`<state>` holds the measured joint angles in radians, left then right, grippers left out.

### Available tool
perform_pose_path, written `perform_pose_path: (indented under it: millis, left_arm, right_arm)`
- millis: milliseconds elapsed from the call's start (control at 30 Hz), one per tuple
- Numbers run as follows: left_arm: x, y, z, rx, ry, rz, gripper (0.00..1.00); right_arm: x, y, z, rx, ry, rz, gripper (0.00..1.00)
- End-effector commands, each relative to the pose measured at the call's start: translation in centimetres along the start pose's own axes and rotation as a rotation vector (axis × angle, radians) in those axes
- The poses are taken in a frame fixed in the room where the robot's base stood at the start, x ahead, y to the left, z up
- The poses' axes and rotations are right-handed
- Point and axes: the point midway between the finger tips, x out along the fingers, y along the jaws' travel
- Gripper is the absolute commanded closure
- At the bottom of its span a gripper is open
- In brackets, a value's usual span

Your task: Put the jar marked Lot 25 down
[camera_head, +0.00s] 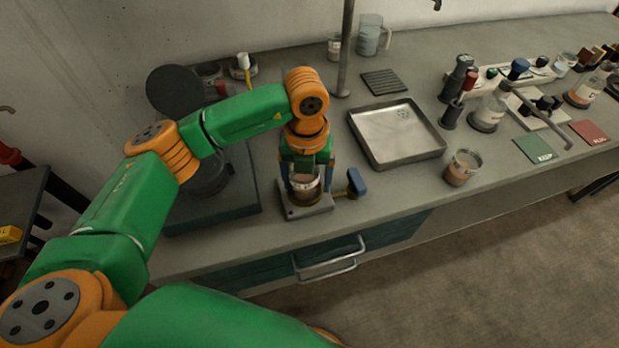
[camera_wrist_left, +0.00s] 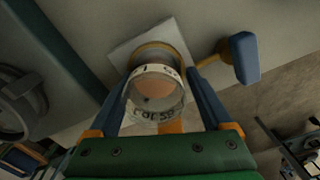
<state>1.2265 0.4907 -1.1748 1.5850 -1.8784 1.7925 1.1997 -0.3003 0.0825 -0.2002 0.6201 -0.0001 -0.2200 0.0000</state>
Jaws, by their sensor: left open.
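The jar (camera_head: 306,184), a small clear cup with a pale label band and brownish contents, stands at the bench's front. In the left wrist view the jar (camera_wrist_left: 155,95) shows label lettering that looks like Lot 25, partly hard to read. It is at a pale square base (camera_head: 311,207) with an orange ring (camera_wrist_left: 155,53) and a blue-handled lever (camera_head: 356,182) on its right. My left gripper (camera_head: 304,186) points down over it, open, its blue fingers on either side of the jar. I cannot tell whether they touch it. My right gripper is not in view.
A metal tray (camera_head: 397,135) lies to the right, with another brownish jar (camera_head: 462,167) beyond it. A dark-based apparatus (camera_head: 215,205) is left. A drawer handle (camera_head: 328,260) juts out below.

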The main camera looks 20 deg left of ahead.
Motion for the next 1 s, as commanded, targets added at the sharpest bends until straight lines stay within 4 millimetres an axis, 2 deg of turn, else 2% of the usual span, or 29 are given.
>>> perform_pose_path:
  millis: [100, 167, 267, 433, 500, 600, 733, 1000]
  left_arm:
    - [-0.4, 0.2, -0.2, -0.002, 0.009, 0.008, 0.04]
    - [-0.8, 0.1, -0.1, -0.002, 0.006, 0.006, 0.04]
    - [-2.8, 0.1, 0.0, 0.0, 0.0, 0.004, 0.04]
    - [-7.3, 0.0, 0.0, -0.001, -0.001, 0.001, 0.04]
    - [-9.3, 0.0, 0.1, -0.003, -0.002, 0.002, 0.04]
    - [-11.2, 0.0, 0.1, -0.002, -0.002, 0.002, 0.04]
    - [-12.3, 0.0, 0.0, -0.001, 0.001, 0.001, 0.04]
    - [-12.4, 0.0, 0.0, 0.0, 0.003, 0.001, 0.04]
  right_arm:
    - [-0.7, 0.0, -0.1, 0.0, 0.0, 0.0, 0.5]
    - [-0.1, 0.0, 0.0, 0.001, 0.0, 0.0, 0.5]
    - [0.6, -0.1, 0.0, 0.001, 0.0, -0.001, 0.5]
    - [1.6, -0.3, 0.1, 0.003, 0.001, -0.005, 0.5]
    - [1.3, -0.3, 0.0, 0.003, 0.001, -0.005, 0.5]
    - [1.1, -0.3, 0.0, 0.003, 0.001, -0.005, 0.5]
    - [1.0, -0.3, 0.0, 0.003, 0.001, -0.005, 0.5]
    - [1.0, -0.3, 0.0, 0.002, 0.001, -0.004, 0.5]
